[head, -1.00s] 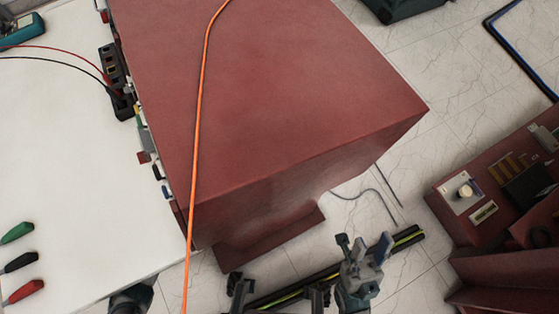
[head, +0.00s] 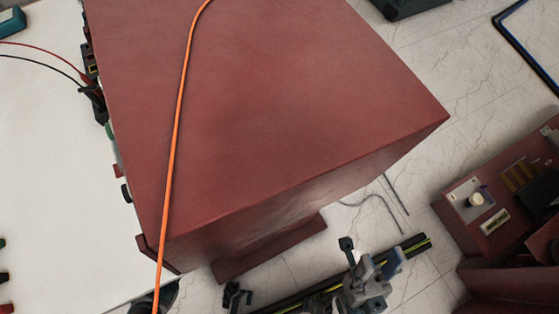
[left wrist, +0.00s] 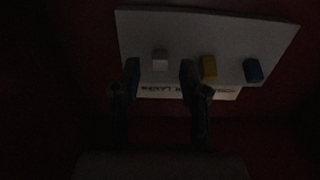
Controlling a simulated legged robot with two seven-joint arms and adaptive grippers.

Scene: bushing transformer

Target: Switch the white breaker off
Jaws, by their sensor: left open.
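In the left wrist view, which is very dark, a pale panel carries a small white breaker (left wrist: 160,60). A yellow breaker (left wrist: 208,66) and a blue breaker (left wrist: 253,70) sit to its right. My left gripper (left wrist: 160,78) is open, with one dark finger on each side of the white breaker in the picture. I cannot tell whether either finger touches it. In the head view the panel and my left gripper are not clearly visible. My right gripper (head: 370,262) is low in the head view, over the floor, apart from the breakers; its opening is unclear.
A large red cabinet (head: 270,110) fills the middle of the head view, with an orange cable (head: 177,130) across its top. A white table (head: 60,170) lies to the left. Another red unit with a knob (head: 475,199) stands at right. Pale floor shows between.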

